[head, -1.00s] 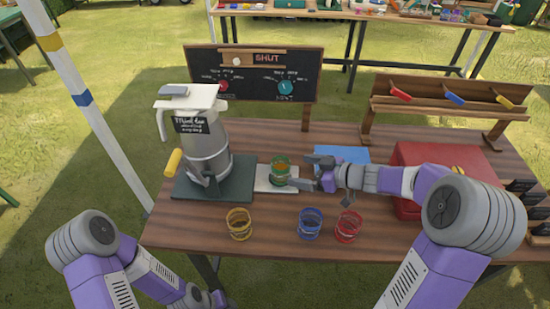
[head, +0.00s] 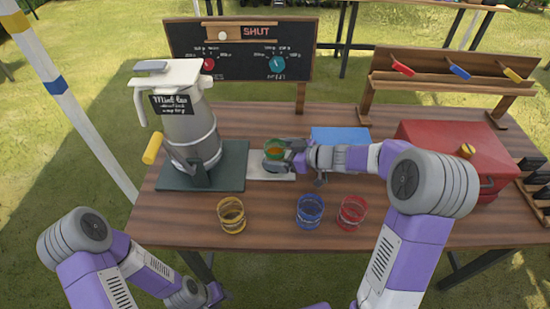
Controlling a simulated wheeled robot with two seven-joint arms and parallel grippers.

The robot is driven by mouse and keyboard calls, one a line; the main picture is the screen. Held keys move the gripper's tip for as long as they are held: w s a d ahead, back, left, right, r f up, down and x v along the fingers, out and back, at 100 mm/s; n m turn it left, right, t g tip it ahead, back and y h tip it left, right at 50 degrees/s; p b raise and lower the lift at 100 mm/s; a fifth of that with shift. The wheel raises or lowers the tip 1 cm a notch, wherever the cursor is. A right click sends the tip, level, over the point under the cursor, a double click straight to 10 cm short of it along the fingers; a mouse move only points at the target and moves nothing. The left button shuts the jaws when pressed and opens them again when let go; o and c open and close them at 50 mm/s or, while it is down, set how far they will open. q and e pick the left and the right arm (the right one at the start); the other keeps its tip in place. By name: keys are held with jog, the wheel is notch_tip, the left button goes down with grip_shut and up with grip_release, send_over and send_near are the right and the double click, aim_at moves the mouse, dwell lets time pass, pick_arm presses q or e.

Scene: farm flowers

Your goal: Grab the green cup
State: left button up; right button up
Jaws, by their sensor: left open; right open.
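The green cup (head: 275,149), with something orange-brown in it, stands over a pale mat (head: 262,172) near the middle of the table. My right gripper (head: 280,158) is open and reaches it from the right. Its fingers overlap the cup's lower part and hide some of it; I cannot tell whether they touch it. My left gripper (head: 214,294) is open and empty, low in front of the table and far from the cup.
A large metal dispenser (head: 190,130) with a yellow handle stands left of the cup on a dark base. Yellow (head: 231,214), blue (head: 309,211) and red (head: 352,212) cups stand in front. A blue pad (head: 340,136) and a red box (head: 450,150) lie to the right.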

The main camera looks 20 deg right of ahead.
jog(key=shift+x, duration=0.8)
jog(key=shift+c, duration=0.4)
jog(key=c, duration=1.2)
jog(key=shift+r, duration=0.1)
